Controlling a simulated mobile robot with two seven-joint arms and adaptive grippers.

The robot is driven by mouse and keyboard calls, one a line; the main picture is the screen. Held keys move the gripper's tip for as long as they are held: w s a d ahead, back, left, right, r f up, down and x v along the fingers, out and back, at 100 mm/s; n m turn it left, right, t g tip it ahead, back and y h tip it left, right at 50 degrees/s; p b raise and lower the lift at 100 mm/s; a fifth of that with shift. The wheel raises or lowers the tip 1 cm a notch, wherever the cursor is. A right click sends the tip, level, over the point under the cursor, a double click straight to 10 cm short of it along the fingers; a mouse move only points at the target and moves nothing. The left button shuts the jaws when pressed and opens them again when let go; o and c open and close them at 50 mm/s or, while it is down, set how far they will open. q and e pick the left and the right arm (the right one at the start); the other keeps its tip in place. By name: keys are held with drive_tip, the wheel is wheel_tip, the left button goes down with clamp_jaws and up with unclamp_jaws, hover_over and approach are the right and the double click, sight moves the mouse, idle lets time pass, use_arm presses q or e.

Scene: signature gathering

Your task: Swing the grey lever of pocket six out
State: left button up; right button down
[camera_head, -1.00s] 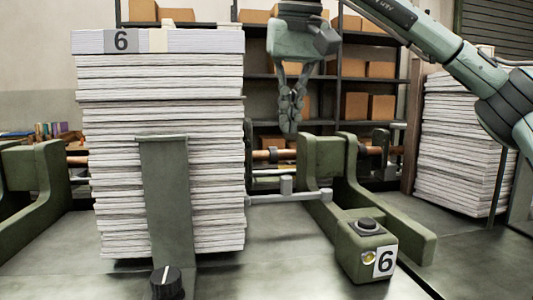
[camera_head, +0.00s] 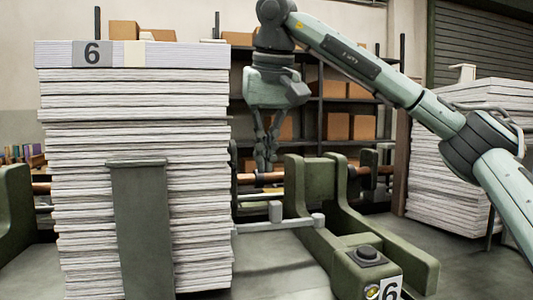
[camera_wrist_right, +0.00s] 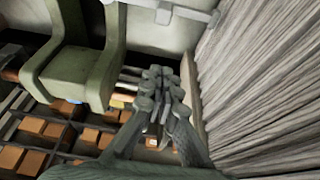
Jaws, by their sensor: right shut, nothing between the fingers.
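The grey lever (camera_head: 300,222) of pocket six is a slim bar with an upright peg and a round end. It reaches from the stack's right side to the green bracket. It also shows at the top of the right wrist view (camera_wrist_right: 190,13). The paper stack (camera_head: 150,190) with a 6 label stands left of it. The block with a black button and a 6 plate (camera_head: 368,270) is at lower right. My right gripper (camera_head: 265,165) is shut and empty, pointing down behind and above the lever, apart from it. It also shows in the wrist view (camera_wrist_right: 158,75). My left gripper is not in view.
The green bracket (camera_head: 310,190) stands just right of my right gripper. A copper-coloured rod (camera_head: 246,178) runs behind the stack near the fingertips. Another paper stack (camera_head: 450,170) stands at right. Shelves with boxes (camera_head: 350,125) are behind.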

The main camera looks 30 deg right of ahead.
sight(279, 216)
drive_tip(key=f, duration=0.1)
drive_tip(key=s+f, duration=0.1)
drive_tip(key=f, duration=0.1)
drive_tip(key=s+f, duration=0.1)
drive_tip(key=f, duration=0.1)
drive_tip(key=shift+a+f, duration=0.25)
drive_tip(key=shift+a, duration=0.1)
idle(0.3)
